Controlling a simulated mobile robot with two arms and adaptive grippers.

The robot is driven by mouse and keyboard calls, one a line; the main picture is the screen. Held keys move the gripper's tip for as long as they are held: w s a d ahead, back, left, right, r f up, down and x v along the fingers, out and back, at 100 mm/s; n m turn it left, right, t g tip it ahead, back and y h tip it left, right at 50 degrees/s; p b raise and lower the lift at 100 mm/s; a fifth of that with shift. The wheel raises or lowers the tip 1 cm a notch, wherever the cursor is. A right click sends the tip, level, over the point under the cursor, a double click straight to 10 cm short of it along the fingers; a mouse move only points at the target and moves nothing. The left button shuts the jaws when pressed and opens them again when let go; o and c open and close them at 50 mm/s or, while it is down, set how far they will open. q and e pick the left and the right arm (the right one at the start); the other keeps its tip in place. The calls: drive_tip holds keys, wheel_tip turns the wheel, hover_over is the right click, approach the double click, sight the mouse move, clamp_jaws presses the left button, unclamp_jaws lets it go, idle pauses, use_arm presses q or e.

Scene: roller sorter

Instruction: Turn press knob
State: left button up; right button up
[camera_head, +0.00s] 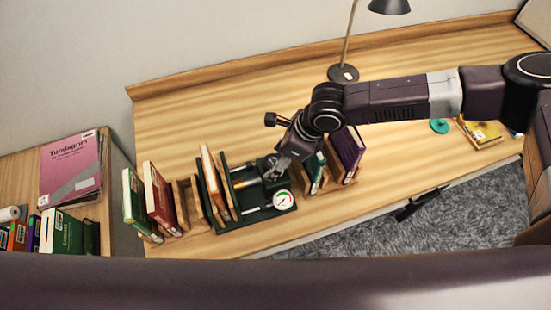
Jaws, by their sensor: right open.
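The press (240,218) is a dark green frame with metal rods, standing on the left part of the wooden desk. A round white gauge (283,200) sits at its front right corner. My right arm reaches in from the right, and its gripper (274,174) is open at the press's right side, just behind the gauge. The gripper covers that part of the press, and I cannot make out the knob clearly or tell whether the fingers touch it. My left gripper is out of view.
Upright books in wooden holders stand left of the press, including a red book (160,198), and right of it, including a purple book (347,150). A desk lamp (343,73) stands at the back. The desk's back left is clear.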

drive_tip(key=v, duration=0.6)
drive_tip(key=shift+d+r, duration=0.2)
drive_tip(key=shift+r, duration=0.2)
